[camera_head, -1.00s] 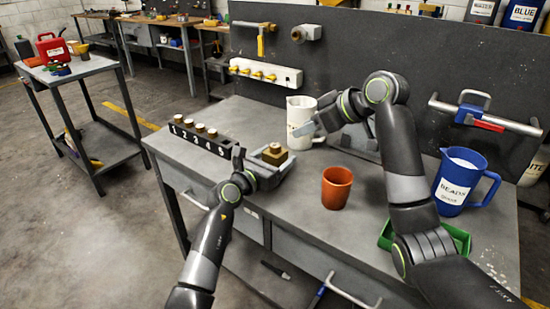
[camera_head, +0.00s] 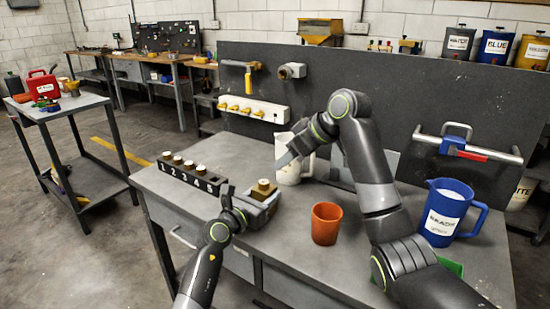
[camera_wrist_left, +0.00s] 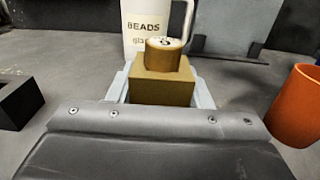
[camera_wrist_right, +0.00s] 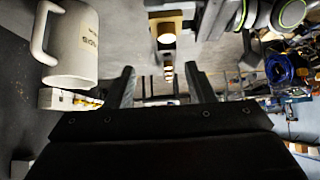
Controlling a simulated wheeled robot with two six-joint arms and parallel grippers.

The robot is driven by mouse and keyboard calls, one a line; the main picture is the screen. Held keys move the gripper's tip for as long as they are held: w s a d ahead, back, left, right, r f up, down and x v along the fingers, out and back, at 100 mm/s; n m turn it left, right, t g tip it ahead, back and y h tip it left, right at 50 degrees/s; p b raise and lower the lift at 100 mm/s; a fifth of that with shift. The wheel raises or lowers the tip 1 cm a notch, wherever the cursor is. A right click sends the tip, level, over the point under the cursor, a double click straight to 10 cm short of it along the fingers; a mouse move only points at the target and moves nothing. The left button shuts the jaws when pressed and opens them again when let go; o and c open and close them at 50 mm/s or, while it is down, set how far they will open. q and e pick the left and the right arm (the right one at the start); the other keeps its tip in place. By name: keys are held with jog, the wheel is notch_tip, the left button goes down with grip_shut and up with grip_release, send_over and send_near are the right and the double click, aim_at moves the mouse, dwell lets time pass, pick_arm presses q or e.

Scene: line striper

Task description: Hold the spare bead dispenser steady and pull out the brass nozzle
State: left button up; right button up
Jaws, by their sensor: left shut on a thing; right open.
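The spare bead dispenser is a tan block (camera_wrist_left: 163,85) with a round brass nozzle (camera_wrist_left: 165,54) upright in its top; the nozzle also shows in the head view (camera_head: 264,184). My left gripper (camera_head: 262,198) is shut on the block, one grey finger on each side, low over the bench. My right gripper (camera_wrist_right: 163,88) is open and empty. In the head view it hangs in front of the white beads jug, above and to the right of the nozzle. In the right wrist view, the block and nozzle lie beyond the fingertips, near the top edge.
A black numbered rack (camera_head: 190,178) with several brass nozzles stands left of the dispenser. The white jug (camera_head: 290,171) is behind it, the orange cup (camera_head: 326,224) to its right. A blue jug (camera_head: 445,212) stands at the right. Bench between dispenser and cup is clear.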

aim_at(265, 182)
jog(key=shift+w+a+f+g+h, duration=0.55)
jog(key=shift+a+f, duration=0.4)
jog(key=shift+f, duration=0.35)
jog(key=shift+w+a+f+g+h, duration=0.35)
jog(key=shift+a+f+h, duration=0.3)
jog(key=shift+a+f, duration=0.5)
jog(key=shift+w+a+f+g+h, duration=0.45)
jog(key=shift+a+f+h, duration=0.25)
jog(key=shift+f, duration=0.8)
jog(key=c, duration=0.4)
jog(key=o, duration=0.4)
jog(key=shift+r, duration=0.15)
jog(key=v, duration=0.8)
